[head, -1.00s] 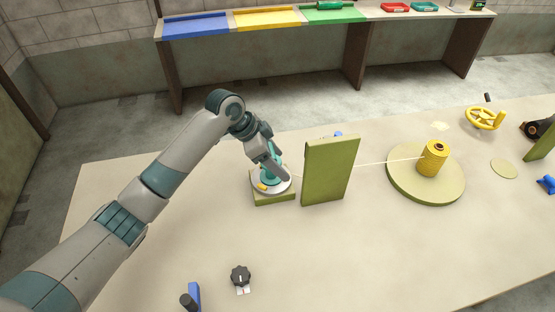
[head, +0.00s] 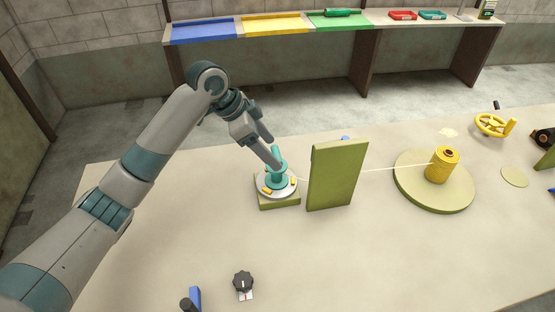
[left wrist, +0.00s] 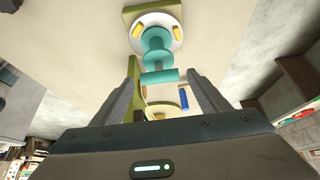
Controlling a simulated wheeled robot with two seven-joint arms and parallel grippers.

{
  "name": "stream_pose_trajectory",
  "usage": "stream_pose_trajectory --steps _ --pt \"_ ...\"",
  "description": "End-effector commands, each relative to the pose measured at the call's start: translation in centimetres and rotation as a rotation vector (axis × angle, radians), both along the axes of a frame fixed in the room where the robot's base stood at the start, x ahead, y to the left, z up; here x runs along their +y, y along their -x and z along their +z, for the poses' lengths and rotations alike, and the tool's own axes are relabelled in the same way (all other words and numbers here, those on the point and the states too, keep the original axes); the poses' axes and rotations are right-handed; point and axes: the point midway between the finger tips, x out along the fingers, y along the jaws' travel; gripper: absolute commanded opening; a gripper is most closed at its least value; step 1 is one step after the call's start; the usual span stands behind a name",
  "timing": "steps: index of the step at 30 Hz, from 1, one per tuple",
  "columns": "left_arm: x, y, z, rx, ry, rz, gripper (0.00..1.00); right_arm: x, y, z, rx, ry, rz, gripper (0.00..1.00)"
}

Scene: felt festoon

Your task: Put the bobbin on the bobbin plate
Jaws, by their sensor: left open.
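A teal spool-like piece, which looks like the bobbin (head: 277,178), stands upright on a white disc (head: 264,192) with yellow pegs, on a low olive block. I cannot tell whether this disc is the bobbin plate. In the left wrist view the bobbin (left wrist: 157,42) has flanges and a teal crossbar at its near end. My left gripper (head: 271,150) is open, its fingers close above the bobbin. In the left wrist view the left gripper (left wrist: 162,78) has the crossbar near its fingertips, with gaps at both sides. My right gripper is out of view.
An upright olive board (head: 337,176) stands close right of the disc. A pale thread runs from it to a yellow spool (head: 442,166) on a round olive base (head: 420,193). A flat pale round (head: 514,177) lies further right. A black knob (head: 243,281) is in front; the middle front is clear.

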Motion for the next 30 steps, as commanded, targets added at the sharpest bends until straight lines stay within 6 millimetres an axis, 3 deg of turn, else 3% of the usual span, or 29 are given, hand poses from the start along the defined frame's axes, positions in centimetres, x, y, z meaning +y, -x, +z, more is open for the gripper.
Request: stream_pose_trajectory --steps 10,30 --pt "1.9 0.4 3.3 0.000 0.000 0.001 0.68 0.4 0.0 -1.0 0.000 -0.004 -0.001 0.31" --pt "2.0 0.4 3.6 0.001 -0.001 0.001 0.68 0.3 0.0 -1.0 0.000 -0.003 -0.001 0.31"
